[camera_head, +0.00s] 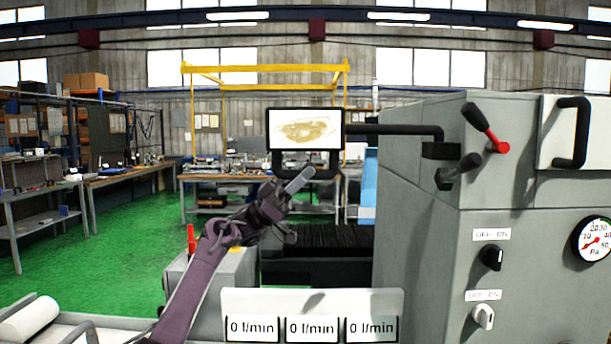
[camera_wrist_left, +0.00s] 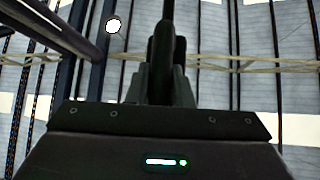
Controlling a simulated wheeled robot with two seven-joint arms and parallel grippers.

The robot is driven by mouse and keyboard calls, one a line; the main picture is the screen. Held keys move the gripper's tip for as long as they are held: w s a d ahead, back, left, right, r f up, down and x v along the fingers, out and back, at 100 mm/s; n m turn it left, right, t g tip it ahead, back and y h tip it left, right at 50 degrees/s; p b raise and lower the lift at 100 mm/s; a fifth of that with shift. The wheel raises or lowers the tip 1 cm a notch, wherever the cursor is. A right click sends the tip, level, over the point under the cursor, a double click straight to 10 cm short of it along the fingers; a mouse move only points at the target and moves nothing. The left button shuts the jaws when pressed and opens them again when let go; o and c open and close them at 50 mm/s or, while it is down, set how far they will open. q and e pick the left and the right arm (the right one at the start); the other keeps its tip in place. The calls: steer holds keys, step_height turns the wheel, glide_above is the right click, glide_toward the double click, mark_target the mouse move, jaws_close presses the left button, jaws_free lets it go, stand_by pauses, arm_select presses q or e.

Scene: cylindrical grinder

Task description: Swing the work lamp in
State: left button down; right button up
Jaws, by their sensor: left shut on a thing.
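The work lamp (camera_head: 305,129) is a black-framed rectangular panel with a pale face and a yellow-brown blotch. It hangs at the end of a black jointed arm (camera_head: 395,130) that comes from the grey machine on the right. A dark handle (camera_head: 327,173) loops below the panel. My left gripper (camera_head: 296,183) reaches up from below to this handle and is shut on it. In the left wrist view its dark fingers (camera_wrist_left: 165,85) are together around a dark upright bar (camera_wrist_left: 168,30). My right gripper is not in view.
The grey machine cabinet (camera_head: 425,230) fills the right side, with a red-based lever (camera_head: 485,128), switches and a gauge (camera_head: 592,239). A panel of flow meters (camera_head: 312,302) stands in front. Black bellows (camera_head: 335,240) lie behind my left arm. Green floor is open at left.

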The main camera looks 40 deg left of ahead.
arm_select(q)
steer(key=shift+a+r, duration=0.1)
steer(key=shift+r, duration=0.05)
steer(key=c, duration=1.7)
jaws_free()
steer(key=o, duration=0.3)
steer(key=shift+w, duration=0.1)
steer(key=shift+o, duration=0.5)
steer(key=shift+w+a, duration=0.1)
steer(key=shift+w, duration=0.1)
steer(key=shift+s+f, duration=0.1)
steer(key=shift+f, duration=0.1)
